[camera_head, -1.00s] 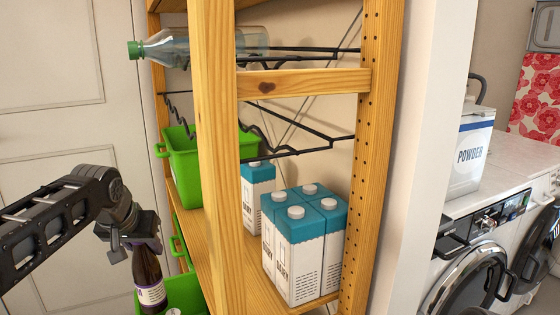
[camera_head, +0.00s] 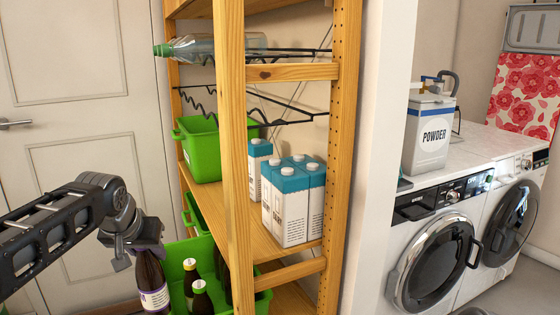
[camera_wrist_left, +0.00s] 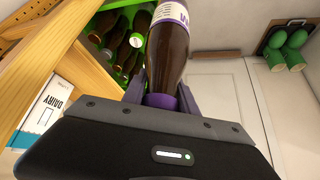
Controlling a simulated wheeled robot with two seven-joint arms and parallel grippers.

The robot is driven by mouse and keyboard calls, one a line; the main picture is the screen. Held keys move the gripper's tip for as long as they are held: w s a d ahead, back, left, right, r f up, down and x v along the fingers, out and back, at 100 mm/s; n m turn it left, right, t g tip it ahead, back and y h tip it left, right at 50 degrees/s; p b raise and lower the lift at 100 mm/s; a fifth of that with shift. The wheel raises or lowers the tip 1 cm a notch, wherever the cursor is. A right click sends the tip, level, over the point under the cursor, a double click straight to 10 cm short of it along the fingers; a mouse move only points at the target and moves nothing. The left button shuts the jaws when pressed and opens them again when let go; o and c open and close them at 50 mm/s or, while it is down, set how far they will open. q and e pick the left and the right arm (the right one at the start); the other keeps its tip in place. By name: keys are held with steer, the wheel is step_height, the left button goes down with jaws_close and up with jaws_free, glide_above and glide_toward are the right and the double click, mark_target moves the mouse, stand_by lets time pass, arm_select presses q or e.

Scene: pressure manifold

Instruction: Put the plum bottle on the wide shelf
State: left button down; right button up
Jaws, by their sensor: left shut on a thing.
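The plum bottle (camera_head: 151,281) is dark brown with a white and purple label. It hangs upright below my left gripper (camera_head: 147,248), which is shut on its neck. In the left wrist view the bottle (camera_wrist_left: 170,45) shows its purple top between the fingers of the gripper (camera_wrist_left: 162,92). A wooden shelf board (camera_head: 205,190) holds several milk cartons (camera_head: 292,212) and a green crate (camera_head: 203,150). The bottle is left of the rack and apart from this board, lower than it. My right gripper is not in view.
A green crate (camera_head: 178,250) with several dark bottles (camera_head: 200,300) is just right of the held bottle. A rack post (camera_head: 232,150) stands before the shelf. A clear bottle (camera_head: 190,48) lies on wire racks above. Washing machines (camera_head: 437,255) stand at right.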

arm_select(q)
steer(key=s+d+f, duration=0.5)
steer(key=d+f, duration=0.4)
steer(key=f, duration=0.4)
step_height(320, 180, down, 11)
steer(key=b, duration=1.1)
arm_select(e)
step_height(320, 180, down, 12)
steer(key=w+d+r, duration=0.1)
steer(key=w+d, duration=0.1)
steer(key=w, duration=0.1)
arm_select(q)
step_height(320, 180, up, 24)
steer(key=s+p, duration=0.1)
steer(key=p, duration=3.2)
steer(key=shift+s+a+r+m, duration=0.15)
steer(key=shift+s+r+m, duration=0.15)
steer(key=shift+s, duration=0.1)
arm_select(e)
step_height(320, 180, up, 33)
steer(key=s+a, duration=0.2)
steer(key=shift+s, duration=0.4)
arm_select(q)
steer(key=r, duration=0.5)
steer(key=shift+w, duration=0.35)
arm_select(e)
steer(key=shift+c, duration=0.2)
